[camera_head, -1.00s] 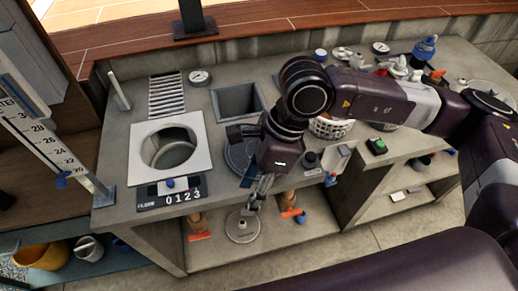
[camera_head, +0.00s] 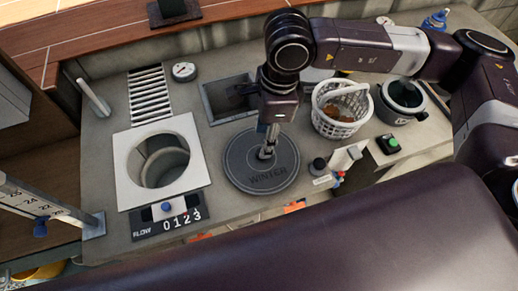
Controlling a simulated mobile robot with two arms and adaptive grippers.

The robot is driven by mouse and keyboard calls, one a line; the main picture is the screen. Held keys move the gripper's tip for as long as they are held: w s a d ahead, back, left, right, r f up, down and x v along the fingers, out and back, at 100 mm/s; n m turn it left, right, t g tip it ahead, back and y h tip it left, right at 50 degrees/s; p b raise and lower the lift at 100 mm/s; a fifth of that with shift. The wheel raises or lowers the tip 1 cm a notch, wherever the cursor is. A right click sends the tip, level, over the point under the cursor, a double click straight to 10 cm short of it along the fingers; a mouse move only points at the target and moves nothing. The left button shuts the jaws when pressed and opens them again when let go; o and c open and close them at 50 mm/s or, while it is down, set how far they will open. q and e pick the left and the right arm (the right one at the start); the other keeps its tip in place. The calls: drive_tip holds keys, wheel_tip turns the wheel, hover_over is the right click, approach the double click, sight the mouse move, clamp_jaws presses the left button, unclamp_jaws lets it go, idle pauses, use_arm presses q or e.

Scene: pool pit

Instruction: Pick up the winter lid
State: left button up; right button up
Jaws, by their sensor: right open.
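The winter lid (camera_head: 262,178) is a dark grey round disc marked "WINTER", lying flat on the concrete counter right of the white square skimmer frame. My right gripper (camera_head: 267,152) points down over the upper middle of the lid. It is open, and its fingers hide part of the lid's centre. I cannot tell whether the fingertips touch the lid. My left gripper is not in view.
The white frame (camera_head: 118,165) surrounds a round opening. A square pit (camera_head: 212,100) lies behind the lid. A flow counter (camera_head: 143,226) is at the front left.

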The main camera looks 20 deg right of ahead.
drive_tip(key=f+p, duration=0.2)
drive_tip(key=shift+s+f, duration=0.3)
drive_tip(key=shift+s, duration=0.05)
drive_tip(key=f, duration=0.2)
drive_tip(key=shift+w+a+f+p, duration=0.15)
drive_tip(key=shift+w+f+p, duration=0.15)
drive_tip(key=shift+p, duration=0.05)
drive_tip(key=shift+f, duration=0.4)
drive_tip(key=c, duration=0.3)
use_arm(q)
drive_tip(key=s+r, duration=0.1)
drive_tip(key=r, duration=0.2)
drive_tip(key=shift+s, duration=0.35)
use_arm(e)
drive_tip(key=shift+r, duration=0.1)
clamp_jaws()
